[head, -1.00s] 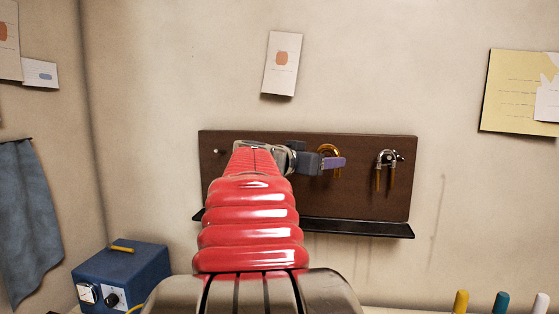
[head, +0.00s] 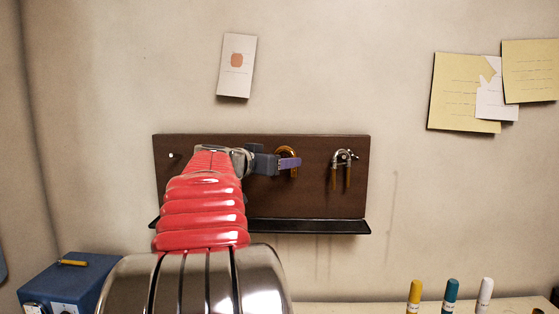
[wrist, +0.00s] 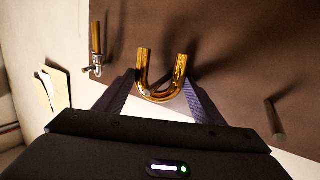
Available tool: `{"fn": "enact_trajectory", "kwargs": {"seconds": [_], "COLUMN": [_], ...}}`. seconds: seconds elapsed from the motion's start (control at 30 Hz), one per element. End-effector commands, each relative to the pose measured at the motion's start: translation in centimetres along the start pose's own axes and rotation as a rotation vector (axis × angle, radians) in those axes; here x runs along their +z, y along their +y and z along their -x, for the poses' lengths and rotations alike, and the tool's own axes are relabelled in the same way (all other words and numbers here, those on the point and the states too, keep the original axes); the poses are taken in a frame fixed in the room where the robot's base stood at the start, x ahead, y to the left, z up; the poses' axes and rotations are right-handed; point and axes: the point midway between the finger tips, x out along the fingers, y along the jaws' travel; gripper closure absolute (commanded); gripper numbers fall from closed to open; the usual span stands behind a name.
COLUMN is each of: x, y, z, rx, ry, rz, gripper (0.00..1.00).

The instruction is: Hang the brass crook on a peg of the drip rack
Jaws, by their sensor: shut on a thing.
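The brass crook (head: 287,152) is a golden U-shaped tube in front of the dark brown drip rack (head: 230,205) on the wall. My gripper (head: 289,164) is shut on the crook, with a purple-grey finger on each side of it in the wrist view. There the crook (wrist: 178,72) has its bend toward the gripper and its two legs pointing away. A small light spot shows inside the bend; I cannot tell whether it is a peg tip. A bare peg (head: 171,155) shows at the rack's left. It seems to show in the wrist view too (wrist: 275,117).
Another crook (head: 345,157), silver-topped with brass legs, hangs on the rack's right peg. A black drip ledge (head: 310,227) runs under the board. A blue box (head: 65,282) stands lower left; several markers (head: 450,290) stand lower right. Paper notes are on the wall above.

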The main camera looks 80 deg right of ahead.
Motion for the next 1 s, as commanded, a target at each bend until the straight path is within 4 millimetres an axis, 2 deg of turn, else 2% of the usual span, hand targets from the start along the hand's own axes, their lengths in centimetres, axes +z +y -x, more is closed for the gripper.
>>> {"fn": "enact_trajectory", "kwargs": {"seconds": [0.83, 0.87, 1.0], "x": [0.75, 0.77, 0.67], "y": [-0.24, -0.24, -0.22], "z": [-0.52, -0.52, -0.51], "rx": [0.000, 0.000, 0.000], "ry": [-0.005, -0.005, -0.004], "rz": [0.002, 0.002, 0.002], "gripper": [0.61, 0.35, 0.25]}}
